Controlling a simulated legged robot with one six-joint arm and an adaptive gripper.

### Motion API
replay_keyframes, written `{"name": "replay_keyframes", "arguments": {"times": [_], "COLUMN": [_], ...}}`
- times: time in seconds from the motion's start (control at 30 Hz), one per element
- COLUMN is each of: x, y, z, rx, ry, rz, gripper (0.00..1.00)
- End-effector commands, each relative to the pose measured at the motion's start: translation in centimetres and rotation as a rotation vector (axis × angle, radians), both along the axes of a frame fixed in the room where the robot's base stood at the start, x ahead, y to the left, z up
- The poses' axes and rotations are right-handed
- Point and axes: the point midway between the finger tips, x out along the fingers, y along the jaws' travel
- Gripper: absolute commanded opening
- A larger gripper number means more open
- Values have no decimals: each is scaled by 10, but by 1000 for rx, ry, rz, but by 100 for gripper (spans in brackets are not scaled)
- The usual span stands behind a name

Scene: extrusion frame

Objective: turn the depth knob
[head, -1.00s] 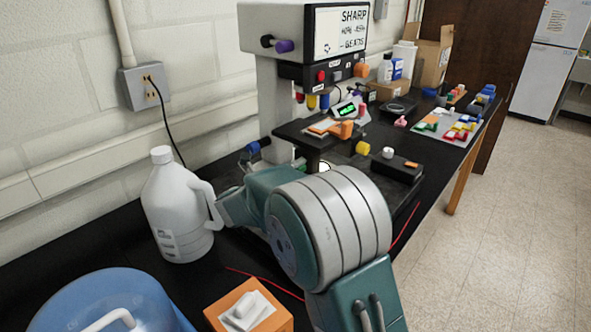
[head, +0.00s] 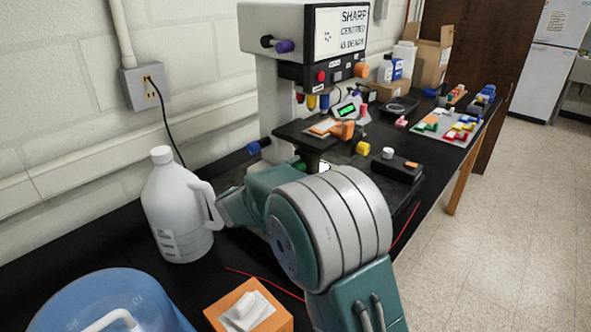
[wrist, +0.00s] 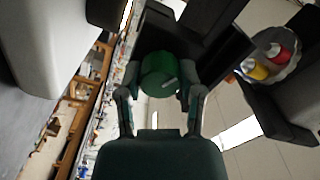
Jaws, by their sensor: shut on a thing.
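The machine (head: 262,105), a microscope-like instrument with a display (head: 341,30), stands on the black bench. In the wrist view a green knob (wrist: 160,74) with a pale mark on its face sits between the fingertips of my gripper (wrist: 160,92). The gripper is shut on this knob, one finger at each side. A small part of the green knob shows in the head view (head: 299,165), low on the machine. My arm hides the gripper in that view. No label naming the depth knob is readable.
A white jug (head: 175,210) stands just left of my arm. A blue container (head: 95,305) and an orange box (head: 250,308) are in front. A black box with a white knob (head: 388,153) lies right of the machine. Bench space left of the jug is clear.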

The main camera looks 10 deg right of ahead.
Motion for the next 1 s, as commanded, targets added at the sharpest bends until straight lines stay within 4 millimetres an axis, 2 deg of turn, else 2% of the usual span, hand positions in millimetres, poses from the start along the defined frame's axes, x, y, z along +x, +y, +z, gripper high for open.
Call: {"name": "replay_keyframes", "arguments": {"times": [0.03, 0.3, 0.8, 0.83, 0.9, 1.0], "x": [0, 0, 0, 0, 0, 0], "y": [-1, -1, -1, -1, -1, -1], "z": [-5, -5, -5, -5, -5, -3], "rx": [-11, -61, -71, -71, -71, -73], "ry": [28, 98, 113, 113, 113, 109], "rz": [-2, -1, -1, -1, -1, -1], "gripper": [1, 1, 1, 53, 82, 82]}}
